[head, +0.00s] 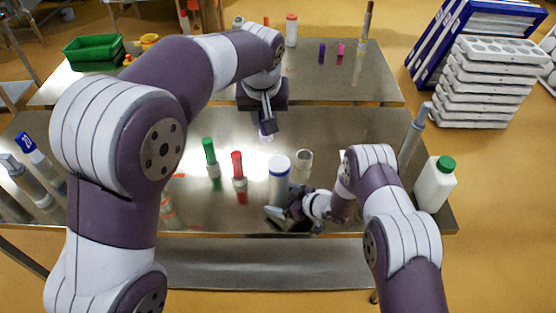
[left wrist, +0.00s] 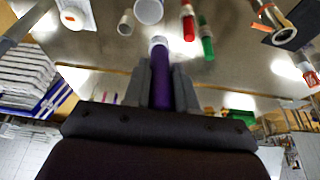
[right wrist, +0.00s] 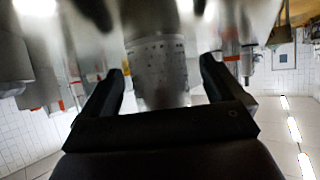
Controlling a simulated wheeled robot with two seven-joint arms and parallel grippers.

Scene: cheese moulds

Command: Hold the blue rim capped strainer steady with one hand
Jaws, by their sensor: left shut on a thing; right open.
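The blue rim capped strainer (head: 279,178) stands upright on the front steel table in the head view, white with a blue rim at its top. In the right wrist view a perforated pale cylinder, which looks like the strainer (right wrist: 158,72), lies between the fingers of my right gripper (right wrist: 162,66). The right gripper (head: 283,213) is open, low at the strainer's near side; contact cannot be told. My left gripper (left wrist: 160,78) is shut on a purple tube (left wrist: 160,82) with a pale end. In the head view the left gripper (head: 268,122) hangs above the table behind the strainer.
A green-capped tube (head: 210,156) and a red-capped tube (head: 238,168) stand left of the strainer. A small pale cup (head: 304,160) stands to its right. A white bottle (head: 436,184) stands at the right edge. A green crate (head: 92,48) is on the back table.

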